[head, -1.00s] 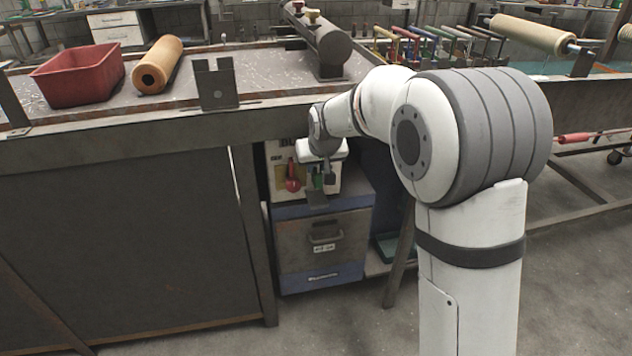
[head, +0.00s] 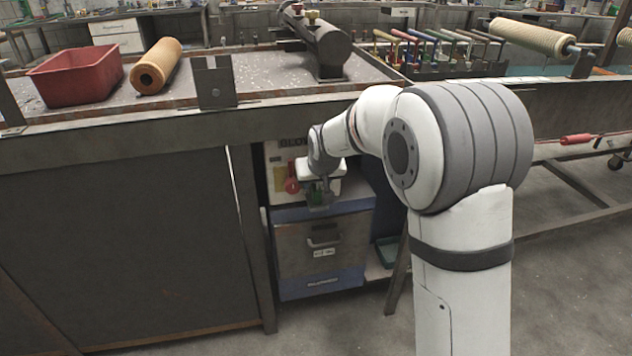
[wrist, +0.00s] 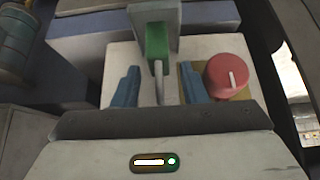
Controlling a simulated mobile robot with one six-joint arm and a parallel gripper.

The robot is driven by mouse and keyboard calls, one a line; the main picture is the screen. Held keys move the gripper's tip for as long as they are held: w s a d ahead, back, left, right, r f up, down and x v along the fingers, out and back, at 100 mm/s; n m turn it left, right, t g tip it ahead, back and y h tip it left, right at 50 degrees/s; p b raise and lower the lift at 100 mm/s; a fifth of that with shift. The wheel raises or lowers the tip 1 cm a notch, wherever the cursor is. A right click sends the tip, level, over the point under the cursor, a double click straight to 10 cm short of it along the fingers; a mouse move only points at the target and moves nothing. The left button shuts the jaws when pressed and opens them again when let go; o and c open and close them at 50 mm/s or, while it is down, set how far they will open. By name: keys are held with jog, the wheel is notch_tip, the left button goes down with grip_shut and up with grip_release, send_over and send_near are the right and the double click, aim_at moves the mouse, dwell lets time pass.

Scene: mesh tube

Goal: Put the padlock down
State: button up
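The likely padlock, a green block (wrist: 157,42) with a thin grey metal rod, lies just beyond my fingertips in the wrist view, with a flat grey plate (wrist: 153,14) at its far end. My gripper (wrist: 160,82) has its two blue fingers spread apart, with the rod between them and a visible gap on each side. In the head view my gripper (head: 320,178) is small, in front of the pale box under the bench, with the green piece (head: 317,190) at its end. Whether the green block rests on anything is unclear.
A pale box with a red knob (wrist: 228,75) is close beside my fingers. It stands on a blue-and-grey drawer cabinet (head: 323,250) under the bench (head: 130,127). The bench edge lies above, and bench legs stand to both sides. A red bin (head: 76,80) sits on the bench.

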jog(key=shift+r, duration=0.1)
jog(key=shift+r, duration=0.25)
jog(key=p+v, duration=0.3)
jog(key=v, duration=0.9)
jog(key=s+d+f+m+g, duration=0.1)
jog(key=s+d+f, duration=0.1)
jog(key=s+d, duration=0.3)
jog(key=s+d+f+m+g+h, duration=0.1)
jog(key=s+d, duration=0.5)
jog(key=s, duration=0.8)
jog(key=s+d+f+m+g, duration=0.1)
jog(key=s+d+f+g, duration=0.2)
jog(key=s+d, duration=0.3)
jog(key=s+f, duration=0.1)
jog(key=s, duration=0.2)
jog(key=shift+s+h, duration=0.4)
jog(key=shift+c, duration=0.8)
jog(key=shift+a, duration=0.1)
